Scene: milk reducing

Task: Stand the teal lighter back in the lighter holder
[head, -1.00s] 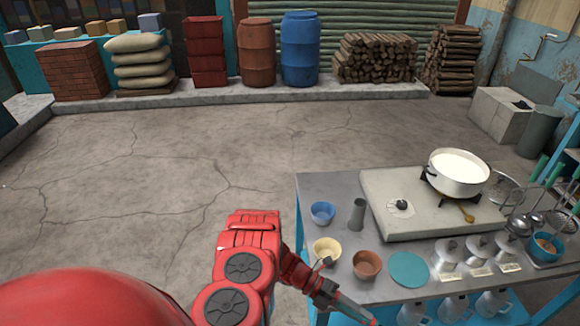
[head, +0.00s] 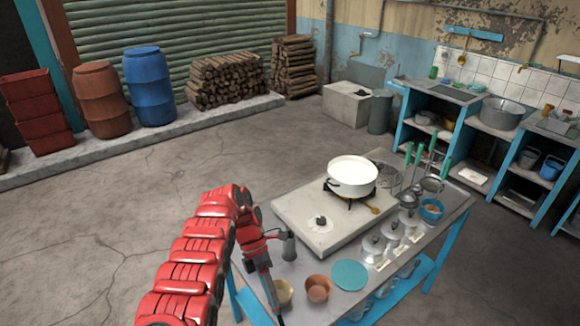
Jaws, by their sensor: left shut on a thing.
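My left gripper (head: 262,279) hangs over the near left part of the metal table, pointing down. It is shut on the teal lighter (head: 271,299), which shows as a thin slanted stick running down towards the bottom edge of the view. The grey upright cylinder (head: 289,247), which looks like the lighter holder, stands beside the stone slab, just right of my left wrist. The lighter is apart from it in the picture. My right gripper is not in view.
A white pot (head: 352,176) sits on the burner on the slab (head: 295,213). Lidded metal vessels (head: 373,247) line the table's right side.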

